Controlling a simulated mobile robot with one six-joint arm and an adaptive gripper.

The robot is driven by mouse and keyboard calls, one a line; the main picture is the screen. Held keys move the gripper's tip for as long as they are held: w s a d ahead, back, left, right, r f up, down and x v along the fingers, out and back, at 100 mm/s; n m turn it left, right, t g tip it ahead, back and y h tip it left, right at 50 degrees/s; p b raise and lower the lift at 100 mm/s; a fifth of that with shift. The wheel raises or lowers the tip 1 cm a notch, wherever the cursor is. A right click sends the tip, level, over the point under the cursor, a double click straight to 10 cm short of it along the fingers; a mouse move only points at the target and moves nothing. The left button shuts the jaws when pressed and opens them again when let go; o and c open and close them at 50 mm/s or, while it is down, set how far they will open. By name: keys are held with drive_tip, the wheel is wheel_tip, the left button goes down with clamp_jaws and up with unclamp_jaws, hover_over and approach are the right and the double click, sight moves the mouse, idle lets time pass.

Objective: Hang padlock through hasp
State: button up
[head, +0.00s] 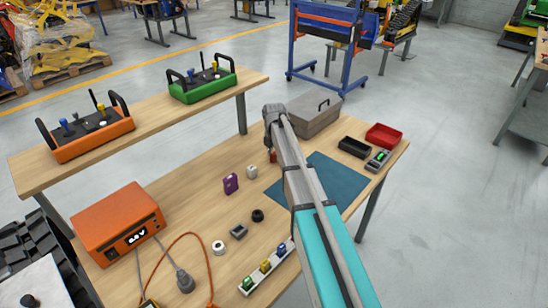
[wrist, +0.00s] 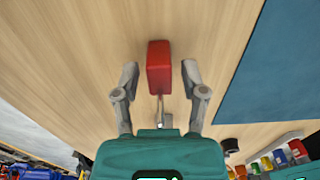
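A red padlock (wrist: 158,58) with a thin metal shackle lies in the middle of the wrist view, its shackle toward my palm. My gripper (wrist: 160,70) is open, one finger on each side of the padlock, with a gap on both sides. In the head view only a small red part of the padlock (head: 273,156) shows beside my arm. My arm hides the gripper fingers there. I cannot make out a hasp for sure; a grey box (head: 309,119) with a dark loop on its lid stands at the back of the table.
A blue mat (head: 335,180) lies right of the padlock. A purple block (head: 231,184) and a white cube (head: 251,171) stand to its left. A black tray (head: 354,147) and red tray (head: 384,136) sit at the right. An orange unit (head: 117,223) with cables is front left.

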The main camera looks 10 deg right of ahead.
clamp_jaws()
drive_tip(key=shift+r, duration=0.1)
wheel_tip(320, 180, up, 3)
drive_tip(key=p, duration=0.3)
drive_tip(key=s+a+r+p, duration=0.3)
drive_tip(key=s+r+p, duration=0.6)
drive_tip(key=s, duration=0.4)
drive_tip(key=shift+s+a+r+p, duration=0.3)
drive_tip(key=shift+r+p, duration=0.1)
drive_tip(key=shift+p, duration=0.1)
idle(0.9)
